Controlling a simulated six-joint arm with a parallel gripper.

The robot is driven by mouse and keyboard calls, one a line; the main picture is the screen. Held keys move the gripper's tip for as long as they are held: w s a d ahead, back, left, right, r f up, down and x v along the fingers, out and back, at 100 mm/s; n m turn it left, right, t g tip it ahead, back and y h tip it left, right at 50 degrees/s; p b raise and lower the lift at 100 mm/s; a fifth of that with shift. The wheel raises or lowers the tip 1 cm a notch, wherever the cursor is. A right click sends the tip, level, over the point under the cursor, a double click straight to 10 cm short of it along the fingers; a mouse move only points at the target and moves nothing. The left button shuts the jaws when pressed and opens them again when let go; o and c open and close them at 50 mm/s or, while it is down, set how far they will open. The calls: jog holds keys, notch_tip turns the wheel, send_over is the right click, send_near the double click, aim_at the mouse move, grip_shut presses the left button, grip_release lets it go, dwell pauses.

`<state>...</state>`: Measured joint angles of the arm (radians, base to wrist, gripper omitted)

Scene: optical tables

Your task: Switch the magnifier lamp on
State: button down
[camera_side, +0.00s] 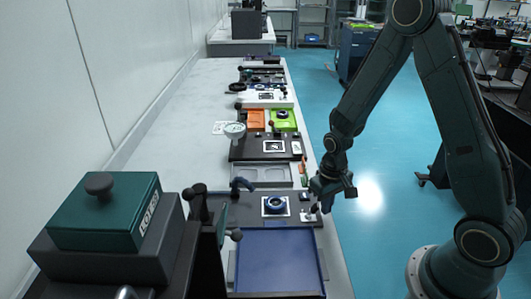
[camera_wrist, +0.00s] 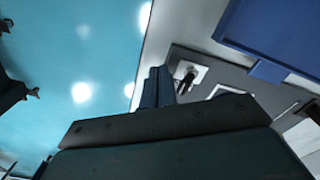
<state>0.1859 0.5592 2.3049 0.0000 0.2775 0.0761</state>
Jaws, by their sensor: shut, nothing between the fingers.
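My gripper (camera_side: 325,205) is shut and empty, low over the right edge of the bench, beside a dark board (camera_side: 240,212). Its closed fingers (camera_wrist: 158,88) show in the wrist view. Just right of them is a small white plate with a dark switch lever (camera_wrist: 187,76); a gap to the fingertips seems to remain, but contact is hard to judge. In the side view this switch plate (camera_side: 307,215) is at the board's right end.
A blue tray (camera_side: 278,262) lies in front of the board and shows in the wrist view (camera_wrist: 280,35). A dark curved handle (camera_side: 242,185) and black posts stand at left. A green-topped box (camera_side: 105,210) is front left. Open floor lies right of the bench.

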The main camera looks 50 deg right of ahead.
jog(key=shift+w+a, duration=2.5)
jog(key=shift+a, duration=0.1)
dwell(0.8)
jog(key=shift+r, duration=0.1)
dwell(0.6)
jog(key=shift+d+r, duration=0.2)
jog(key=shift+r, duration=1.7)
jog(key=shift+s+d+r, duration=0.2)
jog(key=shift+s+r, duration=0.05)
jog(key=shift+r, duration=0.55)
jog(key=shift+s+d+r, duration=0.15)
jog(key=shift+s+r, duration=0.05)
jog(key=shift+r, duration=0.55)
jog(key=shift+r, duration=0.1)
